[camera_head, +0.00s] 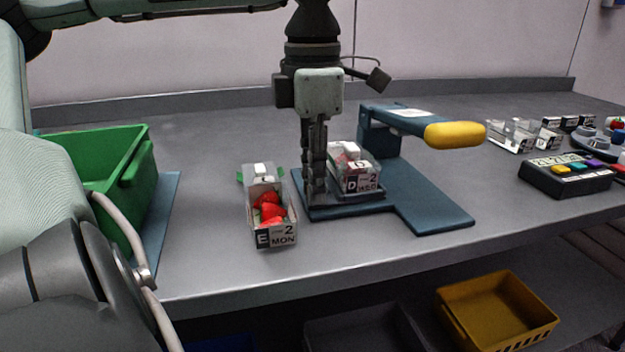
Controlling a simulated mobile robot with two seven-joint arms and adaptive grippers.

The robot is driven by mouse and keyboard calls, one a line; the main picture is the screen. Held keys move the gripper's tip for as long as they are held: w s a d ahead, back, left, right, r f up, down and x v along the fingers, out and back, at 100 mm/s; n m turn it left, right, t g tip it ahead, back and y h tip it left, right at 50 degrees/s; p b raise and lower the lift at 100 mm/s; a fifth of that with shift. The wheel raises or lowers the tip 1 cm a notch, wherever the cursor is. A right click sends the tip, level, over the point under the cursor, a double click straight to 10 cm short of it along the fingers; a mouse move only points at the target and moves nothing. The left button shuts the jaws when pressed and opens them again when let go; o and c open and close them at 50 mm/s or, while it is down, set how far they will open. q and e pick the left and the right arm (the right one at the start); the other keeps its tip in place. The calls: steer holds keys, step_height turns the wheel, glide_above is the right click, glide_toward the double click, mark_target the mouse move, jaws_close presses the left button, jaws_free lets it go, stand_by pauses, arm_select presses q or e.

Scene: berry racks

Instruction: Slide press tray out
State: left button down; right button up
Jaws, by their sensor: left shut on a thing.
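The press has a dark blue base (425,195) and a lever with a yellow handle (455,134). Its small dark tray (360,198) lies on the left part of the base. A clear box marked "D 2 WED" (360,178) sits on the tray, with red fruit inside. My left gripper (316,197) comes down from above and is shut at the left side of the tray, beside the box. The fingers hide the exact point of grip. My right gripper is not in view.
A clear box of strawberries marked "E 2 MON" (272,238) stands just left of the press. A green crate (135,170) is at the left. A button panel (565,178) and clear boxes (510,135) are at the right. A yellow bin (497,305) is below the bench.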

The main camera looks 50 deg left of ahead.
arm_select(q)
steer(key=shift+s+a, duration=0.1)
steer(key=c, duration=1.4)
jaws_free()
steer(key=shift+s, duration=0.1)
steer(key=shift+c, duration=0.2)
step_height(320, 180, up, 12)
